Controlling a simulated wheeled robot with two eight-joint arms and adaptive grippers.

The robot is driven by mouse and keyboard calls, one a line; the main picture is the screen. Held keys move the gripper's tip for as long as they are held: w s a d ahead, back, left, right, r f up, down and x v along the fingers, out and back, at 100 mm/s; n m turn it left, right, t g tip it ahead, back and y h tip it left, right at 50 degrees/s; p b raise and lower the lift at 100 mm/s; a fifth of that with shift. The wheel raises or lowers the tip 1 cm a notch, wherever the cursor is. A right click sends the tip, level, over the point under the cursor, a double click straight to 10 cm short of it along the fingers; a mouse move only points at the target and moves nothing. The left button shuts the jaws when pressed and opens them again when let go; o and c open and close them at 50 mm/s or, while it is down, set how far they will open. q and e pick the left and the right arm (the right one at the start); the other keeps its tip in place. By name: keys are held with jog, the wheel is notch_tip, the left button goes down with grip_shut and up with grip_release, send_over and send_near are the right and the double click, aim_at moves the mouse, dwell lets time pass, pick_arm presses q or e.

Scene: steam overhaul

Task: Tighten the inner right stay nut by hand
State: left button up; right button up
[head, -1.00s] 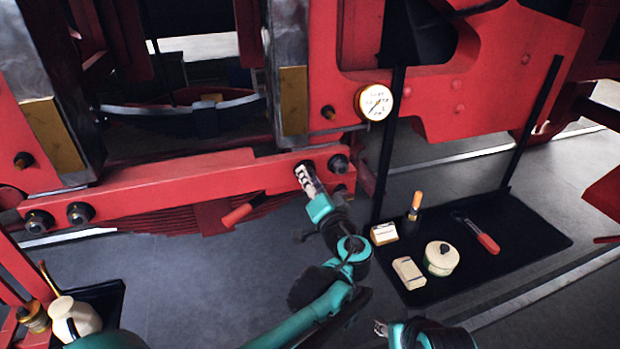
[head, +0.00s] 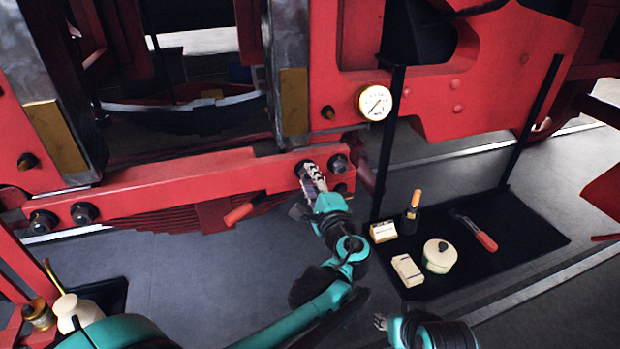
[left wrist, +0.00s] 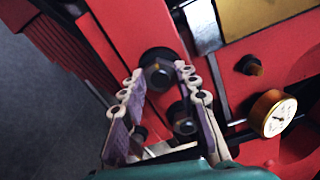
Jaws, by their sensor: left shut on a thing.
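The inner right stay nut (left wrist: 160,72) is a dark hex nut on the red stay bar (head: 200,185). In the left wrist view it sits between the fingertips of my left gripper (left wrist: 160,76). In the head view my left gripper (head: 307,170) covers most of this nut, its pale segmented fingers shut on it. The outer right stay nut (head: 338,163) is just to the right, apart from the grip; another dark nut (left wrist: 183,118) shows beside the right finger in the wrist view. My right gripper (head: 380,322) shows only a small tip at the bottom edge.
Two left stay nuts (head: 83,213) are at the bar's far end. A red handle (head: 238,214) juts out below the bar. A pressure gauge (head: 375,102) is above right. A black tray (head: 525,235) holds a pot, boxes, a bottle and a red-handled tool.

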pick_arm(q)
jog(key=shift+m+p, duration=0.3)
jog(key=shift+m, duration=3.5)
jog(key=o, duration=1.2)
jog(key=shift+c, duration=0.2)
jog(key=v, duration=0.7)
jog(key=shift+s, duration=0.25)
